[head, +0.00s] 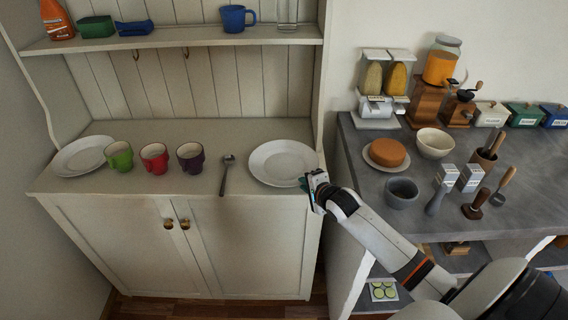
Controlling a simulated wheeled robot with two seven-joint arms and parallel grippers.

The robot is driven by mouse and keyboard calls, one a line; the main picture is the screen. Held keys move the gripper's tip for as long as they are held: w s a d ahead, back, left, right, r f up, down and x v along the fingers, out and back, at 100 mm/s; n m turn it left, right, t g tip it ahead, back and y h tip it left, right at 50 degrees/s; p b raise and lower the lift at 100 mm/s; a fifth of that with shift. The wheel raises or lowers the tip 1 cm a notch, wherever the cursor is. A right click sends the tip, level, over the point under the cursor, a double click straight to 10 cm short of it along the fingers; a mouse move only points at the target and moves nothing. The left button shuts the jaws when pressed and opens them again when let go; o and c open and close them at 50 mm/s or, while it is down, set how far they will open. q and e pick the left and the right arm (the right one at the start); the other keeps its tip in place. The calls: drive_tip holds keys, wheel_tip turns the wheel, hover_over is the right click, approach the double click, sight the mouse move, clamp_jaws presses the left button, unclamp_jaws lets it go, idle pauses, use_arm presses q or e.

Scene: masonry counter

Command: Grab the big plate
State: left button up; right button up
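Two white plates lie on the cupboard's counter. One plate (283,162) lies at the right end and looks slightly larger; the other plate (82,156) lies at the far left. My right gripper (307,184) is at the front right rim of the right-hand plate, over the counter's edge. Its fingertips are small and partly hidden, so I cannot tell whether they touch or hold the rim. The right-hand plate appears flat on the counter. My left gripper is not in view.
Green (119,156), red (154,158) and purple (190,157) mugs and a spoon (226,173) stand or lie between the plates. A shelf (180,38) hangs above. The grey counter (390,230) at right holds bowls, a cake and several utensils.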

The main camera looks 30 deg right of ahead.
drive_tip(key=shift+x, duration=1.45)
drive_tip(key=shift+s, duration=0.1)
drive_tip(key=shift+c, duration=0.3)
clamp_jaws()
drive_tip(key=shift+d+r, duration=0.1)
drive_tip(key=shift+r, duration=0.05)
